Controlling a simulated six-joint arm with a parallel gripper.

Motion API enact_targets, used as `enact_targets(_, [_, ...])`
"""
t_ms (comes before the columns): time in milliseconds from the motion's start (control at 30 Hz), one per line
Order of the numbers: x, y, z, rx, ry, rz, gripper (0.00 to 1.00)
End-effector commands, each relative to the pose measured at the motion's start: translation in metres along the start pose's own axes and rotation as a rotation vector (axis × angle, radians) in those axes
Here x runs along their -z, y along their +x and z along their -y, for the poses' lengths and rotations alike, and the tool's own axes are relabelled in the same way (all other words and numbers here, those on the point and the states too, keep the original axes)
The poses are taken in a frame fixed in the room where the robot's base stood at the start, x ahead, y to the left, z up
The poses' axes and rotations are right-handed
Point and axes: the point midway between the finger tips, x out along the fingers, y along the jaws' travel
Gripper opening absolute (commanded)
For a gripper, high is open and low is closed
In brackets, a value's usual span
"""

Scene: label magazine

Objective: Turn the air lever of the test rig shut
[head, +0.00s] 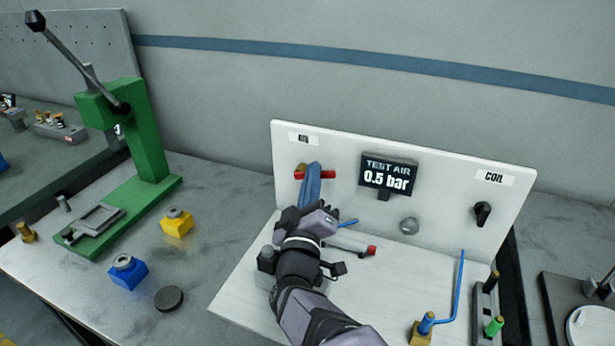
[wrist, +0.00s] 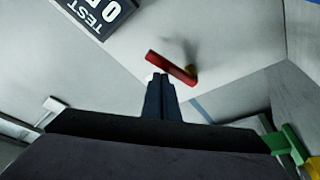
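The red air lever (head: 328,174) lies about level on the white upright panel of the test rig (head: 440,238), under a small label at upper left. The lever also shows in the wrist view (wrist: 172,68), slanting just beyond my fingertips. My gripper (head: 311,168) reaches up to the panel, its blue fingers covering the middle of the lever in the head view. In the wrist view the fingers (wrist: 160,80) are together with only a thin line between them, and nothing shows between them. I cannot tell whether they touch the lever. The display (head: 387,178) reads TEST AIR 0.5 bar.
A black knob (head: 482,214) sits under the COIL label at right. A red-tipped part (head: 371,250) lies behind my wrist. A blue bent tube (head: 459,290) stands at front right. A green press (head: 140,150), a yellow block (head: 176,223) and a blue block (head: 128,274) stand left.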

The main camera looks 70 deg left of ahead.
Motion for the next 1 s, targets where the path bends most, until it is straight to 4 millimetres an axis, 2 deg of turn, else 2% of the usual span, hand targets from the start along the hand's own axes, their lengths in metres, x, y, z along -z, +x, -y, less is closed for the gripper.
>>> enact_targets(33, [-0.006,-0.001,0.001,-0.001,-0.001,0.004,0.0])
enact_targets(300, [-0.015,-0.004,0.005,0.0,-0.001,0.005,0.0])
enact_targets(1000, [-0.024,-0.007,0.011,0.007,-0.004,0.012,0.0])
